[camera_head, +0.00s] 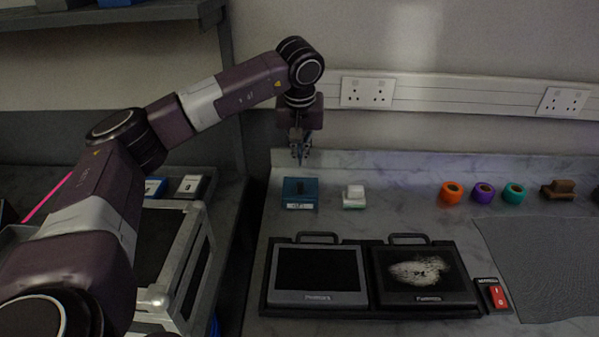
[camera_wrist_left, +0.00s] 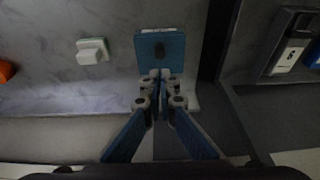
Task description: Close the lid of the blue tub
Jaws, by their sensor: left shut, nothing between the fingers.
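The blue tub (camera_head: 300,203) stands on the marble worktop near the back, with a pale label on its front. Its blue top, with a dark knob in the middle, looks flat and shut over it; the tub also shows in the left wrist view (camera_wrist_left: 174,60). My left gripper (camera_head: 300,157) points down above and behind the tub, near the wall. Its fingers are shut and empty. In the left wrist view the fingertips (camera_wrist_left: 160,76) overlap the tub's lower edge; I cannot tell whether they touch it. My right gripper is in neither view.
A small white tub (camera_head: 354,197) stands just right of the blue one. Orange (camera_head: 452,192), purple (camera_head: 484,192) and teal (camera_head: 514,193) rolls and a brown brush-like block (camera_head: 559,190) stand further right. A black two-plate appliance (camera_head: 372,304) lies in front. Sockets (camera_head: 367,92) line the wall.

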